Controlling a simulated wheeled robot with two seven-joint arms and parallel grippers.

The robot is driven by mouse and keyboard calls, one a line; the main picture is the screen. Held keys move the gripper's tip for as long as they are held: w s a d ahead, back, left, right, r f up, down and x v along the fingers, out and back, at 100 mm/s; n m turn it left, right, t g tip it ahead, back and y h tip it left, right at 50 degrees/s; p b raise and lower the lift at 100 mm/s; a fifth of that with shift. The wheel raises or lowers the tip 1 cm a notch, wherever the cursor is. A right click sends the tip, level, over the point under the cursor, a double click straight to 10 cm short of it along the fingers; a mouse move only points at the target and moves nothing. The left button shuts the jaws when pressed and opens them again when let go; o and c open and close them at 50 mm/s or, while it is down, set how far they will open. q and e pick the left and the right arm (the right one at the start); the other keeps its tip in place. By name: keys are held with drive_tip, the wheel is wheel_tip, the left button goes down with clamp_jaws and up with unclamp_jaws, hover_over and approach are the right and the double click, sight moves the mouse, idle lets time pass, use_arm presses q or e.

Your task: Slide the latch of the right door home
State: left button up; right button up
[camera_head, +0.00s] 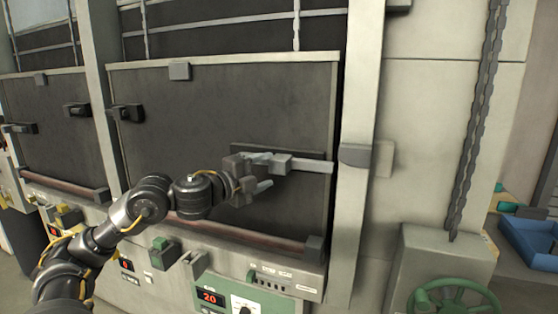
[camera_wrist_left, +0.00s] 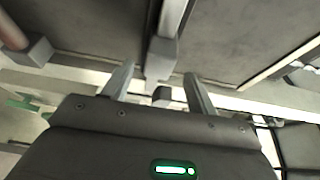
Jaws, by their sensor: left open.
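The right door (camera_head: 220,95) is a large dark panel in a pale frame, and it looks shut. Its latch (camera_head: 312,166) is a pale grey bar with a block-like knob, lying on a dark plate near the door's right edge. The bar's right end looks short of the grey keeper (camera_head: 357,156) on the post. My left gripper (camera_head: 268,172) is open at the knob's left side. In the left wrist view, the latch knob (camera_wrist_left: 161,58) shows just beyond and between the spread fingertips (camera_wrist_left: 158,78). I cannot tell whether they touch it. My right gripper is out of view.
A second dark door (camera_head: 55,135) with black handles is at the left. A reddish rail (camera_head: 240,234) runs below the right door. A control panel (camera_head: 255,295), a green handwheel (camera_head: 455,298), a hanging chain (camera_head: 475,120) and a blue bin (camera_head: 530,240) are nearby.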

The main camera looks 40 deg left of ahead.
sight(274, 166)
use_arm(q)
drive_tip(key=w+p, duration=0.2)
drive_tip(key=w, duration=0.3)
drive_tip(key=shift+d+r, duration=0.1)
drive_tip(key=shift+r, duration=0.05)
drive_tip(key=shift+w+d, duration=0.1)
drive_tip(key=shift+w, duration=0.3)
